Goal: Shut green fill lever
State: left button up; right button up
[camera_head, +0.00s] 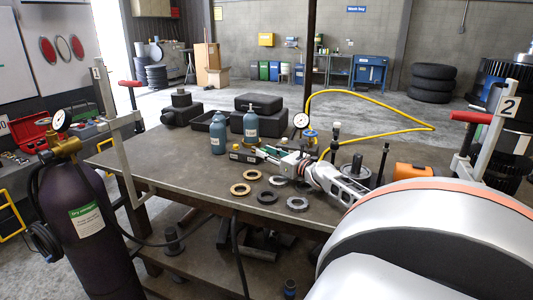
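A small green part that looks like the fill lever (271,150) shows beside a dark block with yellowish faces (242,154) at the middle of the workbench. My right gripper (276,155) reaches in from the right, with its fingertips at or very near the green part. The fingers are small and overlap the green part, so I cannot tell whether they touch it or how far apart they are. The lever's exact angle is also unclear. My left gripper is not in view.
Blue-grey bottles (250,125) stand behind the block on the workbench (170,165). Several rings (240,189) lie in front of it. A gauge (301,120) with a yellow hose (370,98) stands behind my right arm. A dark gas cylinder (85,225) stands at the left.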

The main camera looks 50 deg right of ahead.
jog(key=s, duration=0.3)
jog(key=shift+s+a, duration=0.1)
jog(key=shift+a, duration=0.15)
jog(key=shift+s+a, duration=0.2)
jog(key=shift+s, duration=0.3)
jog(key=shift+s+a, duration=0.2)
jog(key=shift+s, duration=0.3)
jog(key=shift+s+d+r, duration=0.1)
jog(key=shift+s, duration=1.15)
